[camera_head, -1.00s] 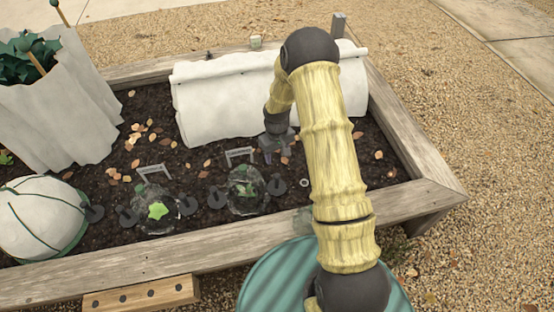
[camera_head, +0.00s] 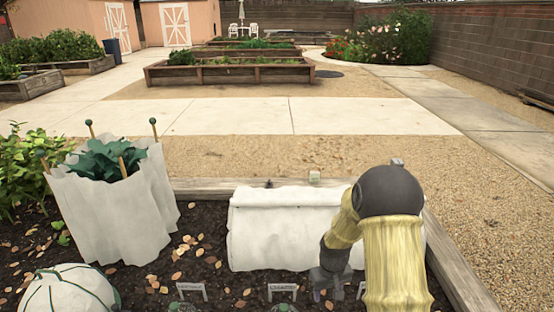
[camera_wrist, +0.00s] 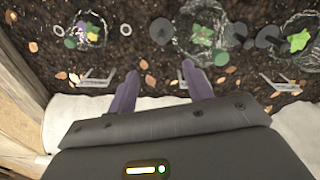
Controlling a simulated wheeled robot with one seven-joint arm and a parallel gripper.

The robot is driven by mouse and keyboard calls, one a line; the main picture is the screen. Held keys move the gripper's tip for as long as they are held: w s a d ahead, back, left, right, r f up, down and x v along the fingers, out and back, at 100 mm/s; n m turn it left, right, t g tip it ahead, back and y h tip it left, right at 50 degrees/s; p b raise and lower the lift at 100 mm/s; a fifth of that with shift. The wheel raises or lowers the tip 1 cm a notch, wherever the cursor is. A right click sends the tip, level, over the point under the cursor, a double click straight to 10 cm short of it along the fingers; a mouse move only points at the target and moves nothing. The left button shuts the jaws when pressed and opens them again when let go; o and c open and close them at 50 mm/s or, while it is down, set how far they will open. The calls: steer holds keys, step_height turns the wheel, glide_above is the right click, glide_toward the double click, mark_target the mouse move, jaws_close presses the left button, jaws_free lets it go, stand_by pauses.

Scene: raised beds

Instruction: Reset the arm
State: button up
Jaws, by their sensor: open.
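My arm, in pale yellow ribbed covering with dark joints, reaches over the raised bed from the lower right of the head view. My gripper (camera_head: 323,297) points down beside the front of the white fabric cover (camera_head: 285,225). In the wrist view my gripper (camera_wrist: 158,78) shows two purple-grey fingers spread apart with nothing between them. Dark soil, fallen leaves and small label holders (camera_wrist: 281,82) lie beyond the fingertips. The gripper holds nothing.
Clear domes over seedlings, one with a bright green plant (camera_wrist: 299,40), stand in the bed. The wooden bed edge (camera_head: 460,275) runs along the right, with open gravel beyond.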

steer(key=s+r+m+t, duration=0.2)
steer(key=s+r+m, duration=0.1)
steer(key=s+r, duration=1.4)
steer(key=w+p+v, duration=0.2)
steer(key=p+v, duration=1)
steer(key=w+r+p+v, duration=0.1)
steer(key=w+p+v, duration=0.1)
steer(key=p+v, duration=0.9)
steer(key=shift+r+p, duration=0.35)
steer(key=shift+p, duration=0.8)
steer(key=shift+d, duration=0.15)
